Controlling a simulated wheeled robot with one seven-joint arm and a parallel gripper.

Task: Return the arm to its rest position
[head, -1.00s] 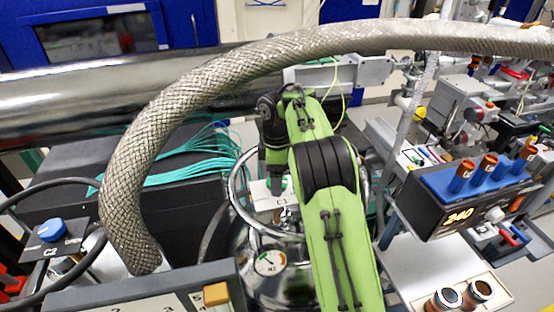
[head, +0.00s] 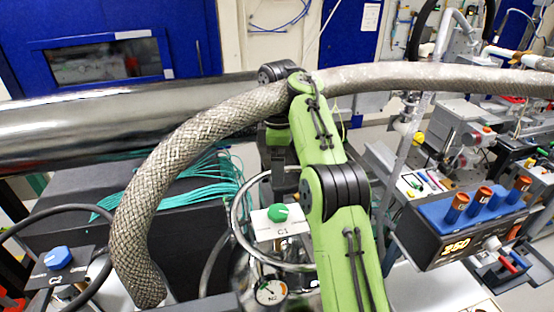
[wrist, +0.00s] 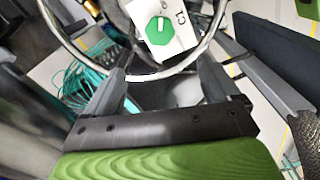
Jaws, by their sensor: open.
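My green arm (head: 335,215) reaches up from the bottom of the head view, and its upper end overlaps the braided hose in the picture. My gripper (head: 284,197) hangs down beside the arm, above the white C1 box. In the wrist view my gripper (wrist: 165,78) is open, its two dark fingers apart with nothing held between them. The green C1 knob (head: 278,213) is in plain sight under the gripper. It also shows in the wrist view (wrist: 160,31), beyond the fingertips and apart from them.
The braided hose (head: 185,150) arches over the scene close to my arm. A metal ring handle (head: 240,225) surrounds the C1 box above a gauge (head: 270,291). The blue C2 knob (head: 58,257) is at left. A controller reading 250 (head: 470,235) stands at right.

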